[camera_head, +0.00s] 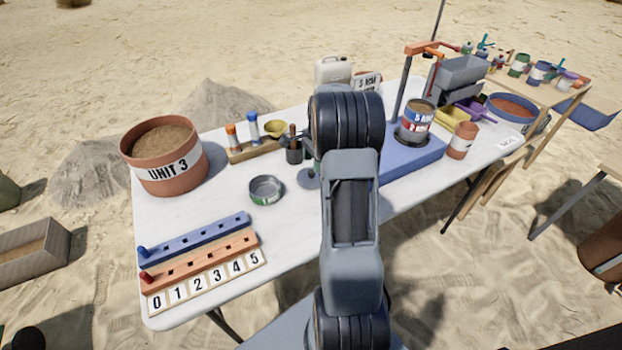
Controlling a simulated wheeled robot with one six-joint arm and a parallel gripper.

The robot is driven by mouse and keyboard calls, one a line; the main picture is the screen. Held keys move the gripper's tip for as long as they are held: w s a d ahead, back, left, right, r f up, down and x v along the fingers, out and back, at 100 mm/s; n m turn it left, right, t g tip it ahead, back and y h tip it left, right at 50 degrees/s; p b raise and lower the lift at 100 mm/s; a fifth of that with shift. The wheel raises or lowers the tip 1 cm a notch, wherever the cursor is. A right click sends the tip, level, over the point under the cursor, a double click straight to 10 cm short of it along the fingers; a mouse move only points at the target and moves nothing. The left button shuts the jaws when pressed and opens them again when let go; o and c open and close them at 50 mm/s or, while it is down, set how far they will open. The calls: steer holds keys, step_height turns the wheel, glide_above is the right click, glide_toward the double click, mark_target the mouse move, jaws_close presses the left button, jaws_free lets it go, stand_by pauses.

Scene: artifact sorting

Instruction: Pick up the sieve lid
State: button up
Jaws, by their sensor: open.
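A small grey round disc (308,179), which looks like the sieve lid, lies on the white table just left of my arm. My arm hides its right side. A round grey metal pan with a green lower band (266,190), perhaps the sieve, stands open to its left. My gripper (303,143) shows only in part, as dark pieces left of my wrist, above and behind the disc. It is open, and I see nothing held in it. My arm hides most of it, so its exact height over the disc cannot be told.
A large terracotta tub marked UNIT 3 (165,162) stands at the left. Blue (195,239) and orange (205,256) peg strips lie in front. A wooden rack (254,150) with bottles and a dark cup (293,152) stand close behind the disc. A blue platform (412,160) is at the right.

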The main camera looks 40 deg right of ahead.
mark_target(311, 171)
steer(key=shift+w+a+f, duration=0.1)
steer(key=shift+a+f, duration=0.1)
steer(key=shift+f, duration=0.9)
steer(key=shift+w+a+f, duration=0.1)
steer(key=shift+a+f, duration=0.05)
steer(key=shift+f, duration=0.95)
steer(key=shift+c, duration=0.2)
steer(key=c, duration=1)
